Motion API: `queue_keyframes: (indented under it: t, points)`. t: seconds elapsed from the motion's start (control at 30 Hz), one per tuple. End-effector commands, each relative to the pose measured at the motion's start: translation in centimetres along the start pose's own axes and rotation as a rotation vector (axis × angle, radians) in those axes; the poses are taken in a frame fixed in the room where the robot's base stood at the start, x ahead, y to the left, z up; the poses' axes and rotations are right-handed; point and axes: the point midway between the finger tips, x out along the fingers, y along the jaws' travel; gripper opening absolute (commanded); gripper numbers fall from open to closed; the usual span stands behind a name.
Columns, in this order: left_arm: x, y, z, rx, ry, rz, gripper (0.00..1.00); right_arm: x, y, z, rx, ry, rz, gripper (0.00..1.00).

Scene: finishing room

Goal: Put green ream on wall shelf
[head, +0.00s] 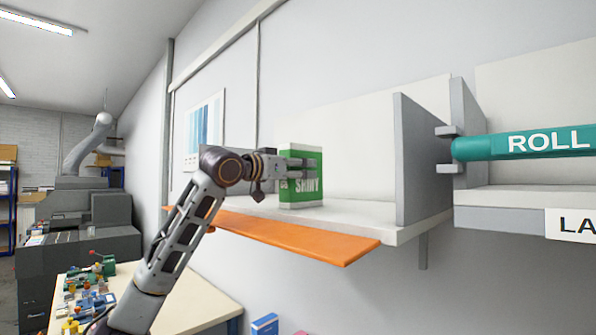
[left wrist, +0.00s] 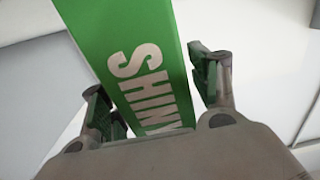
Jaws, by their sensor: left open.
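The green ream (head: 312,188), marked SHINY, stands upright on the white wall shelf (head: 365,218), near its left part. My left gripper (head: 300,170) is at the ream, with its fingers at the ream's side in the head view. In the left wrist view the ream (left wrist: 135,50) lies between the two fingers (left wrist: 155,95). The fingers are open, with a visible gap on the right side; contact on the left side is hard to tell. My right gripper is not in view.
An orange board (head: 300,240) runs along the shelf's front edge. A grey divider (head: 420,155) closes the shelf's right side. Beyond it is a teal roll (head: 525,144). A table (head: 190,300) with small colourful items stands below at left.

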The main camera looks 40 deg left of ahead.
Motion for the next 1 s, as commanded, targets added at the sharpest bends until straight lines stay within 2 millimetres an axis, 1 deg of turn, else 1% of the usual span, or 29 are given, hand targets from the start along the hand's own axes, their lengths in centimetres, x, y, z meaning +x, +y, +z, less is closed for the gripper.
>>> queue_keyframes:
  t: [0.17,0.27,0.8,1.0]
  points:
    - [-1.2,-0.1,0.0,0.000,0.001,-0.001,0.61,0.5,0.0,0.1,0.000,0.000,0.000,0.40]
    - [-2.3,-0.1,0.0,0.001,0.002,-0.002,0.61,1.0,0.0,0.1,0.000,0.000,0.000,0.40]
    - [-8.9,-0.1,0.1,0.001,0.001,-0.002,0.61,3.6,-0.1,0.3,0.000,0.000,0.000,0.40]
    - [-11.0,0.0,0.1,0.000,0.001,-0.001,0.61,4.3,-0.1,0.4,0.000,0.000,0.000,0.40]
